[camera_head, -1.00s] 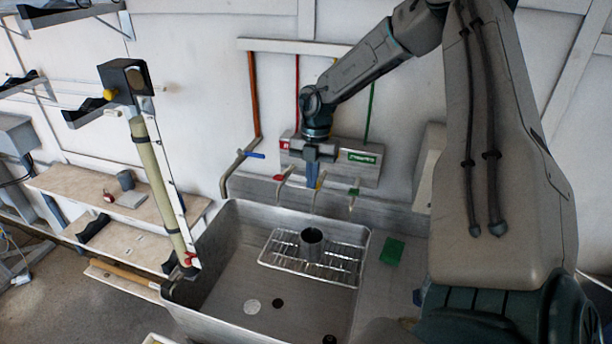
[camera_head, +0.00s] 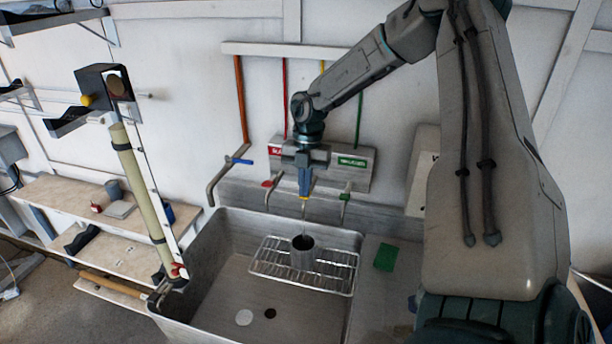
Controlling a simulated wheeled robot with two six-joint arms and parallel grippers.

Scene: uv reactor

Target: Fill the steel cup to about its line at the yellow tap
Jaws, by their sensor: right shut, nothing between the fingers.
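The steel cup (camera_head: 303,255) stands upright on a wire rack in the sink, below the middle spout. Its fill line and the water level inside cannot be made out. The yellow tap (camera_head: 304,198) shows a small yellow part right under my right gripper (camera_head: 304,190). That gripper points down, its jaws shut with nothing between them, at or just above the tap's handle; contact cannot be told. A faint thin streak shows between the spout and the cup; I cannot tell whether it is water. My left gripper is not in view.
The wire rack (camera_head: 340,279) lies across the steel sink (camera_head: 212,300). Red (camera_head: 267,184), green (camera_head: 346,190) and blue (camera_head: 240,161) tap handles flank the yellow one. A green pad (camera_head: 386,257) lies right of the rack. Shelves (camera_head: 80,200) stand at left.

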